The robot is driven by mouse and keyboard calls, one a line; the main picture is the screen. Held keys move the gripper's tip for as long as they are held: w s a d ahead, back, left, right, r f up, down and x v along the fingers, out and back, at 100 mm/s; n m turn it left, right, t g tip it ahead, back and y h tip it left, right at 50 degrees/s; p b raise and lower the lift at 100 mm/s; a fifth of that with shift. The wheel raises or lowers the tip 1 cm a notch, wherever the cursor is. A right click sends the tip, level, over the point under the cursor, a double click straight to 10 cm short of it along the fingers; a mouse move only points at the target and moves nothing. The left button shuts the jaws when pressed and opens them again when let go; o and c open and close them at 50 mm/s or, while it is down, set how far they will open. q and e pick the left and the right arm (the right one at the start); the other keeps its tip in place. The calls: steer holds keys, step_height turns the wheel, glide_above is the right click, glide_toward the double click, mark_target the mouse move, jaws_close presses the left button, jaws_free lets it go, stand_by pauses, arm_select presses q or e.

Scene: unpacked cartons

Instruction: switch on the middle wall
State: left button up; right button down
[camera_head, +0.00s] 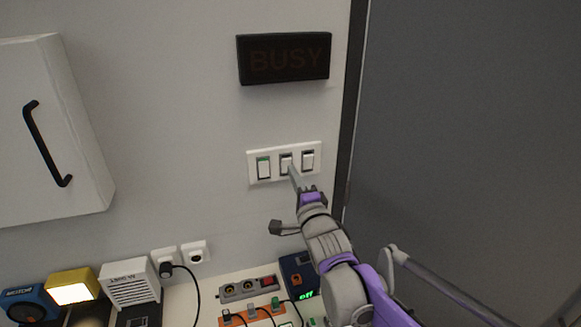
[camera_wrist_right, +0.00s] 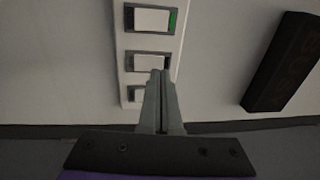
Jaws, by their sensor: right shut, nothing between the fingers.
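A white wall plate (camera_head: 252,167) holds three rocker switches in a row. The left switch (camera_head: 264,167) shows a green strip at its top; in the right wrist view this switch (camera_wrist_right: 152,19) has green at its right end. The middle switch (camera_head: 286,160) shows no green; it also shows in the right wrist view (camera_wrist_right: 149,62). The right switch (camera_head: 308,160) shows no green either. My right gripper (camera_head: 293,170) is shut and empty, its fingertips (camera_wrist_right: 160,73) at the lower part of the middle switch. Contact cannot be told. My left gripper is out of view.
A dark, unlit BUSY sign (camera_head: 284,58) hangs above the plate. A white cabinet (camera_head: 60,130) with a black handle is at left. Below are sockets (camera_head: 195,252), a lit yellow lamp (camera_head: 72,288), a white speaker box (camera_head: 130,283) and a power strip (camera_head: 247,288). A grey panel (camera_head: 460,130) fills the right.

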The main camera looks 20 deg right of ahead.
mark_target(287, 160)
steer(key=shift+w+r, duration=0.15)
steer(key=shift+w, duration=1.2)
steer(key=shift+w+r, duration=0.2)
steer(key=shift+s+a, duration=0.1)
